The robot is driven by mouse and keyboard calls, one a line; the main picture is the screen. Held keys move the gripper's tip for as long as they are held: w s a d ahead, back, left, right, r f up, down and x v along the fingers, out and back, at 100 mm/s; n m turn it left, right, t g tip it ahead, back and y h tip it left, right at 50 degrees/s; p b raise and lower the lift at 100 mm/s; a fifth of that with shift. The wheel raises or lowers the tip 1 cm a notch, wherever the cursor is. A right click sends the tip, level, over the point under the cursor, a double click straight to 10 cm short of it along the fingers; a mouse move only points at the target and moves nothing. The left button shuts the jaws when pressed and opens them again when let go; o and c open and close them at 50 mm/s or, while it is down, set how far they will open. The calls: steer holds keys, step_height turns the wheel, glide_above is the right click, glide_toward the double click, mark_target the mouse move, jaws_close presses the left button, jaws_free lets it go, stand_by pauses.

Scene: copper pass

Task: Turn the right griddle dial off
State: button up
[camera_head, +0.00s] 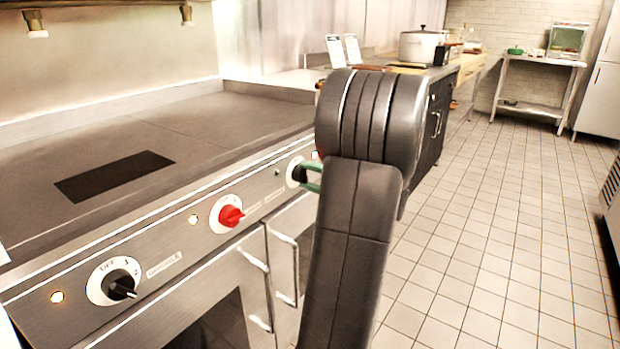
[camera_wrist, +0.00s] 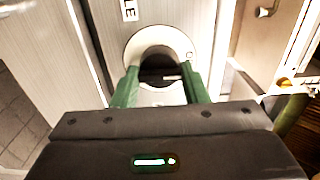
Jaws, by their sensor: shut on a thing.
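The gripper (camera_head: 312,177) also shows in the head view, partly behind my arm. The knob's pointer and setting cannot be read clearly.
A red dial (camera_head: 230,215) and a black dial (camera_head: 118,286) sit further left on the panel. The flat griddle top (camera_head: 200,125) is above. Door handles (camera_head: 254,260) stick out below the panel. The tiled floor (camera_head: 480,240) on the right is clear.

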steer(key=o, duration=1)
steer(key=shift+c, duration=0.2)
steer(key=p+v, duration=0.2)
steer(key=v, duration=1.2)
steer(key=shift+a, duration=0.1)
steer(key=b+x, duration=0.1)
steer(key=x, duration=1.2)
steer(key=shift+w+a+b, duration=0.3)
steer(key=shift+b, duration=0.1)
